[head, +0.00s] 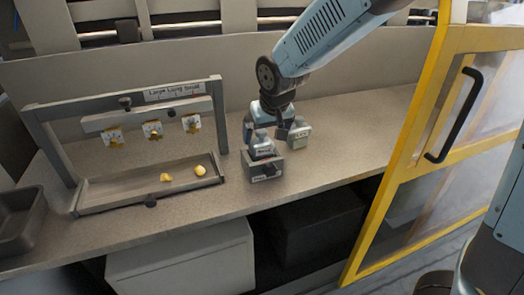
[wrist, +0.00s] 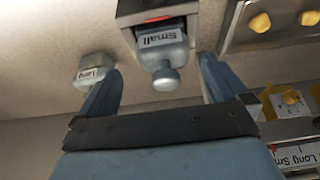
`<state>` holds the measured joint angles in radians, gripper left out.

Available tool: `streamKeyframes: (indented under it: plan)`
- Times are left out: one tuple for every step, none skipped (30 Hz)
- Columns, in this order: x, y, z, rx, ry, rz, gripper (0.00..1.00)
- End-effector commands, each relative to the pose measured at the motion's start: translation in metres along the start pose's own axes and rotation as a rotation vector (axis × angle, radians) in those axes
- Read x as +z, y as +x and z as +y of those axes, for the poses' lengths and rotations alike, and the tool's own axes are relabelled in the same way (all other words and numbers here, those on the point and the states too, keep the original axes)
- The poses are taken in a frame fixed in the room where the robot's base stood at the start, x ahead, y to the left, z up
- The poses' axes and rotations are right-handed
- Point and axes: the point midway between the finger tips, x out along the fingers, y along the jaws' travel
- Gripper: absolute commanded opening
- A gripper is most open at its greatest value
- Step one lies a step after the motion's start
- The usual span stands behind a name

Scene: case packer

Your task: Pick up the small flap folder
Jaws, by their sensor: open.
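The small flap folder is a grey block with a rounded knob and a "Small" label. It sits in a dark holder (head: 266,171) on the counter. In the wrist view the small flap folder (wrist: 163,42) lies ahead, between the lines of my two fingers, its knob pointing toward my palm. The small flap folder (head: 262,150) also shows in the head view, below my gripper (head: 268,124). My gripper (wrist: 157,75) is open, with nothing between its pads that I can tell is touched. The holder also shows in the wrist view (wrist: 150,8).
A similar folder labelled "Long" (head: 299,133) stands close beside, right of my gripper. A rack (head: 130,108) with hanging tags stands at left over a tray (head: 120,194) holding yellow pieces. A yellow-framed door (head: 405,170) is at right. The counter between is clear.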

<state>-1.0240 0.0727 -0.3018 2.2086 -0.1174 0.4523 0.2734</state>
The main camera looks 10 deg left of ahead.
Motion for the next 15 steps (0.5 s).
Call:
streamKeyframes:
  plan:
    - [0.000, 0.003, 0.000, 0.000, 0.000, -0.001, 1.00]
    - [0.000, 0.004, 0.000, 0.000, 0.001, 0.000, 1.00]
    - [0.000, 0.005, 0.000, 0.000, 0.001, 0.000, 1.00]
    - [0.000, 0.006, 0.000, 0.000, 0.001, 0.000, 1.00]
    - [0.000, 0.007, 0.000, 0.000, 0.001, 0.000, 1.00]
    - [0.000, 0.010, -0.001, 0.000, 0.000, 0.000, 1.00]
    - [0.000, 0.012, -0.001, 0.000, 0.000, -0.001, 1.00]
    - [0.000, 0.015, -0.002, 0.001, 0.000, -0.002, 1.00]
    - [0.000, 0.020, -0.003, 0.001, -0.001, -0.002, 1.00]
    - [0.000, 0.024, -0.003, 0.001, -0.001, -0.002, 1.00]
    - [0.000, 0.028, -0.004, 0.001, -0.001, -0.002, 1.00]
    - [0.000, 0.033, -0.004, 0.001, -0.001, -0.003, 1.00]
    - [0.000, 0.036, -0.005, 0.001, -0.001, -0.002, 1.00]
    - [0.000, 0.040, -0.005, 0.001, 0.000, -0.002, 1.00]
    - [0.000, 0.044, -0.005, 0.001, 0.000, -0.002, 1.00]
